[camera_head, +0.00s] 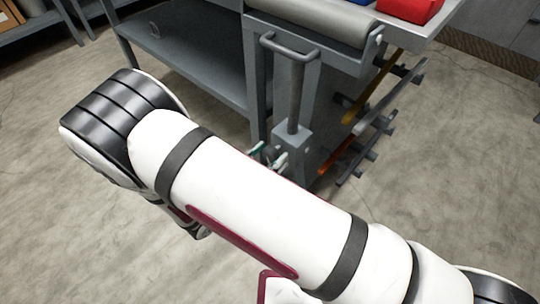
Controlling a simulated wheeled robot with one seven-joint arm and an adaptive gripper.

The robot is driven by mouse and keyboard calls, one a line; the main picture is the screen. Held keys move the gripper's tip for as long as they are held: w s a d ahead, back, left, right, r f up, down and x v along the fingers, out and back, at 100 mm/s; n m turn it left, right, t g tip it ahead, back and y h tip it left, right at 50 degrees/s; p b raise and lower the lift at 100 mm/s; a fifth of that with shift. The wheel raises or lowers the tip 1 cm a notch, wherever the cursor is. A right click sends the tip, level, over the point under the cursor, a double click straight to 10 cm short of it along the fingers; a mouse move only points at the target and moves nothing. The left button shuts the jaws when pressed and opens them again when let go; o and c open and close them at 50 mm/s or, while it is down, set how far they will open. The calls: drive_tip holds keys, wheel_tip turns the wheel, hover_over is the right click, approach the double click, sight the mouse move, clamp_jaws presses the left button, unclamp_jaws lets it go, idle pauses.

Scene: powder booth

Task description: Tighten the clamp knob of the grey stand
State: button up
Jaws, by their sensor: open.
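The grey stand (296,95) is an upright post with a looped handle on top and a square block at its lower end, in the upper middle of the view. A small dark knob-like part (268,154) shows at the left side of the block, just above my white arm. Two small pale and teal tips on either side of it look like the fingertips of my gripper (269,156), apart from each other. The rest of the gripper is hidden behind my arm. I cannot tell whether the tips touch the knob.
A grey bench (195,60) with a lower shelf stands behind the stand. A grey roll (315,18) and a red bin (410,8) are on top. Orange and yellow-handled tools (338,157) hang on the right side. The floor at left and right is clear.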

drive_tip(key=shift+w+d, duration=0.2)
drive_tip(key=c, duration=1.2)
